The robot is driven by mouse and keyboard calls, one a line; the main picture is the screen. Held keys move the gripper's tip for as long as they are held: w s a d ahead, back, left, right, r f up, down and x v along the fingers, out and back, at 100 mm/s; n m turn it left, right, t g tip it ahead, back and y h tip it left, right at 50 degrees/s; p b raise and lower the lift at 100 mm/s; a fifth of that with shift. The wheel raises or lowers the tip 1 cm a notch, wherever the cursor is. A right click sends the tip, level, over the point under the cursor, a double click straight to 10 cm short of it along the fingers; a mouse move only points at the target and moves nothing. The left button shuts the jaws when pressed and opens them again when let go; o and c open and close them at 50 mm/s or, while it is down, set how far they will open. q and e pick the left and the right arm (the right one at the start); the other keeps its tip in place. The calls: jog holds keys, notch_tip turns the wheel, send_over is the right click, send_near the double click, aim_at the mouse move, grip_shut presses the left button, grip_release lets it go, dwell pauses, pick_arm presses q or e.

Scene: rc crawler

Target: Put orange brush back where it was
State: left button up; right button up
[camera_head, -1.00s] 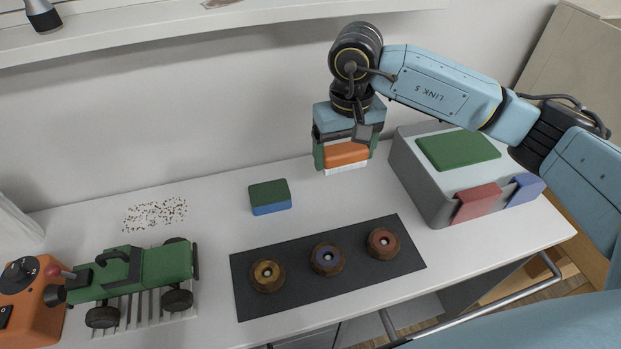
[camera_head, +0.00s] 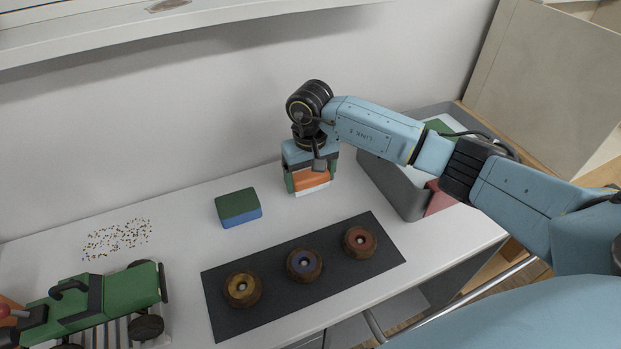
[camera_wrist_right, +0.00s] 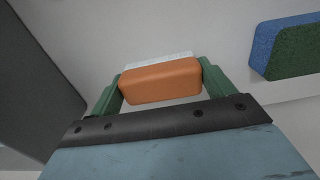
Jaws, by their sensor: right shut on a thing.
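The orange brush (camera_head: 311,180) has an orange back and white bristles pointing down. My right gripper (camera_head: 312,184) is shut on it, with green fingers on both sides. The bristles are at or just above the table top, near the back wall; I cannot tell whether they touch. In the right wrist view the brush (camera_wrist_right: 160,82) sits between the fingers of the right gripper (camera_wrist_right: 160,85), its white bristles showing beyond. My left gripper is not in view.
A green and blue sponge (camera_head: 238,207) lies left of the brush. A dark mat (camera_head: 330,275) with three wheel-like pieces is in front. A grey box (camera_head: 396,192) stands right. A green crawler (camera_head: 95,303) is front left, near scattered crumbs (camera_head: 117,240).

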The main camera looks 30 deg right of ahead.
aim_at(310, 174)
jog(key=shift+f, duration=0.45)
jog(key=shift+f, duration=0.15)
jog(key=o, duration=0.8)
notch_tip(310, 174, up, 12)
jog(key=shift+r, duration=0.2)
